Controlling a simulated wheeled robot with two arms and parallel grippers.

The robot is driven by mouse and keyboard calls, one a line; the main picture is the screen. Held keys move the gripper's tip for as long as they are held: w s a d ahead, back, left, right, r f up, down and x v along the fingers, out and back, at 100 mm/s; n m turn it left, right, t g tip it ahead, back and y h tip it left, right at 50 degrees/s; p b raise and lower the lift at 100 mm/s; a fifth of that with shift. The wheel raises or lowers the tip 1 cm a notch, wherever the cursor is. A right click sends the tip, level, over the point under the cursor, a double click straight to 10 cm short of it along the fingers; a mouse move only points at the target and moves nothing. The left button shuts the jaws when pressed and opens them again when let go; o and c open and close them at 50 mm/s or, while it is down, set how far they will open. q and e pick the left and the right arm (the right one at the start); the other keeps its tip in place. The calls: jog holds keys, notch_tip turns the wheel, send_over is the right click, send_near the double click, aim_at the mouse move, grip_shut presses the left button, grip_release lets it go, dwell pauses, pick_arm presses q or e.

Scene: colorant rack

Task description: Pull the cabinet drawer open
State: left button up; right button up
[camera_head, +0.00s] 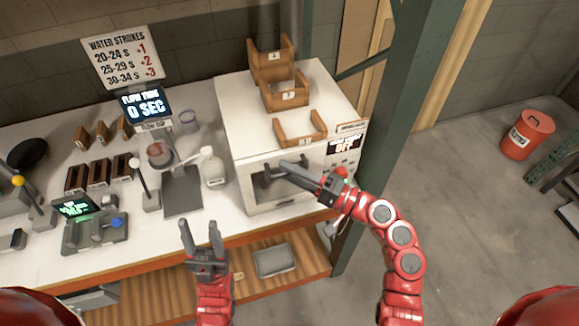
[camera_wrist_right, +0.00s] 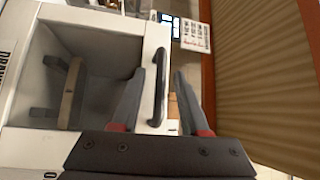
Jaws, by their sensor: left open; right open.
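The white cabinet (camera_head: 243,150) stands on the right end of the workbench, with a dark front opening or window. In the right wrist view its front panel (camera_wrist_right: 42,100) frames a grey recess or pane with a wooden piece (camera_wrist_right: 69,94) behind. The black bar handle (camera_wrist_right: 154,88) runs along one edge of that front. My right gripper (camera_head: 284,171) is open at the cabinet front. In the wrist view its fingers (camera_wrist_right: 160,76) lie on either side of the handle; contact is not clear. My left gripper (camera_head: 201,228) is open and empty in front of the bench.
Several wooden trays (camera_head: 284,93) sit on the cabinet. A white bottle (camera_head: 212,167), a scale with a display (camera_head: 147,106) and lever devices (camera_head: 95,232) stand to its left. A green post (camera_head: 405,90) rises right of the cabinet. A grey tray (camera_head: 274,261) lies on the lower shelf.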

jog(key=shift+w+a, duration=0.1)
jog(key=shift+a, duration=0.1)
jog(key=shift+c, duration=0.2)
grip_shut()
dwell(1.2)
